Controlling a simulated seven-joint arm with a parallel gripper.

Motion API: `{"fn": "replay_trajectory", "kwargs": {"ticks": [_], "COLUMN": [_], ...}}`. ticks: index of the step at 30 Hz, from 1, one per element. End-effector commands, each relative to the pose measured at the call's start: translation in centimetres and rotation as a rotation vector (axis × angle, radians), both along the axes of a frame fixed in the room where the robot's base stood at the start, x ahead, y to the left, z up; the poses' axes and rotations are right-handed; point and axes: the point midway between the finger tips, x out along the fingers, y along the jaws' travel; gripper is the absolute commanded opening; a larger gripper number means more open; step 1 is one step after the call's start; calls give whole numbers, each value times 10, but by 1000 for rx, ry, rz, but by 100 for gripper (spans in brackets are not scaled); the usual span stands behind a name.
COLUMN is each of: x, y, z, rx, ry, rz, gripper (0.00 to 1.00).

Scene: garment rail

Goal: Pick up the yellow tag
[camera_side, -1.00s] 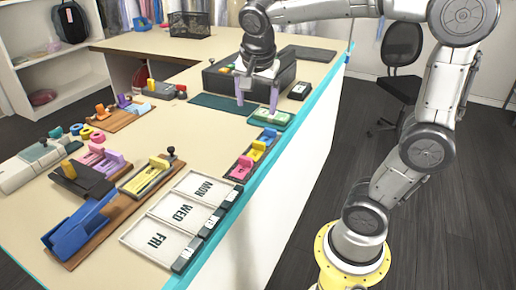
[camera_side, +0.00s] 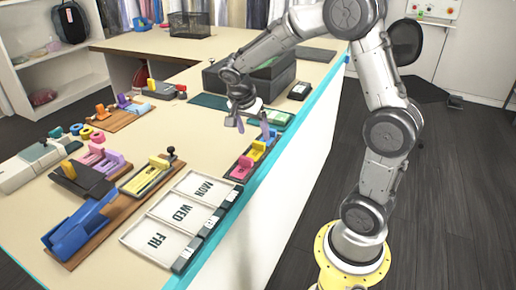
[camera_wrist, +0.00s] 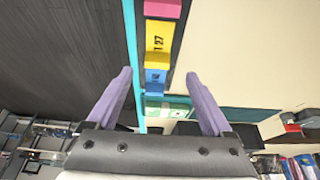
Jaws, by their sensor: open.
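The yellow tag (camera_side: 258,146) stands in a narrow dark tray (camera_side: 241,168) near the counter's teal edge, between a pink tag (camera_side: 242,168) and a blue tag (camera_side: 269,134). In the wrist view the yellow tag (camera_wrist: 159,38) carries dark figures that look like 127. It lies ahead of the fingertips, with the blue tag (camera_wrist: 155,78) nearer to them. My gripper (camera_side: 253,129) is open and empty, above the counter at the far end of the tray. Its purple fingers (camera_wrist: 159,73) point towards the row, apart from the tags.
White panels marked MON, WED and FRI (camera_side: 166,240) lie in front of the tray. A dark box (camera_side: 275,74) and a green mat (camera_side: 211,101) are behind my gripper. Wooden boards with coloured blocks stand to the left.

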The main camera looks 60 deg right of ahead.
Motion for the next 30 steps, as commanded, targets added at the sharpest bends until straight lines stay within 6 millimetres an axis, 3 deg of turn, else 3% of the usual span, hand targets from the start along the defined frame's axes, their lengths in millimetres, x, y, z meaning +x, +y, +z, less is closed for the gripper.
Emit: {"fn": "replay_trajectory", "kwargs": {"ticks": [12,21,30], "x": [-5,-4,-4], "y": [-18,-19,-19], "z": [-45,-49,-49], "rx": [0,0,0], "ry": [4,1,0], "rz": [-1,1,1], "gripper": [85,85,31]}}
